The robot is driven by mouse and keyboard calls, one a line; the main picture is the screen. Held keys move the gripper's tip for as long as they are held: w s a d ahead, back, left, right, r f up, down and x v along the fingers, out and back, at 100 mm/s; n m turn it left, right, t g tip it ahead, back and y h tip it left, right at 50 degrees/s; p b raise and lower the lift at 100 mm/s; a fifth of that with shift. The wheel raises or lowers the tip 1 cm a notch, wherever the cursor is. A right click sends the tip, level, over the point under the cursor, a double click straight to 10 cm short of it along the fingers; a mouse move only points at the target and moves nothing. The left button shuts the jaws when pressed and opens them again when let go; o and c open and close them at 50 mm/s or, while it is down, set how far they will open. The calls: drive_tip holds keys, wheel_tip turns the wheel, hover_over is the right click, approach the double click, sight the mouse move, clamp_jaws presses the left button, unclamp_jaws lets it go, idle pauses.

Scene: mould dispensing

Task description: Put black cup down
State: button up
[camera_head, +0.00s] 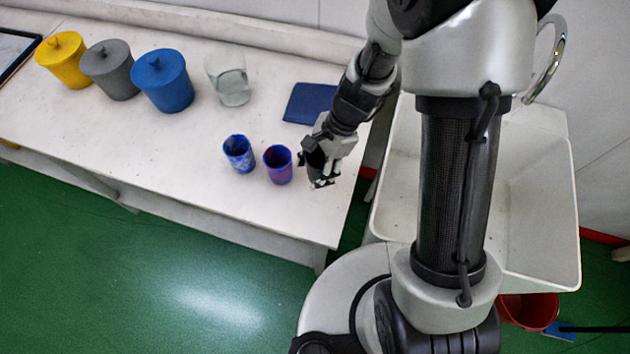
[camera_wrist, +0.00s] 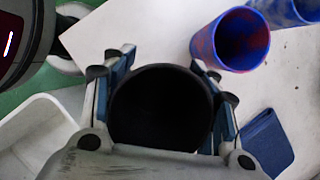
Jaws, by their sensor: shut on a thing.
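The black cup (camera_wrist: 160,108) is between the fingers of my gripper (camera_wrist: 160,95) in the wrist view, its dark open mouth facing the camera. My gripper is shut on it. In the head view my gripper (camera_head: 322,168) is at the right end of the white table (camera_head: 200,190), and the black cup (camera_head: 315,160) is partly hidden by the fingers. It looks upright. I cannot tell whether its base touches the table.
A purple-red cup (camera_head: 278,165) stands just left of my gripper, with a blue-white cup (camera_head: 239,154) beyond it. A dark blue mat (camera_head: 310,103) lies behind. Yellow (camera_head: 66,62), grey (camera_head: 112,70) and blue (camera_head: 163,82) lidded pots and a clear beaker (camera_head: 230,82) stand further back. A white sink (camera_head: 535,200) is right.

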sight(321, 167)
drive_tip(key=shift+f+b, duration=0.9)
drive_tip(key=shift+f, duration=1.95)
drive_tip(key=shift+f, duration=0.2)
drive_tip(key=o, duration=1)
drive_tip(key=shift+r, duration=0.1)
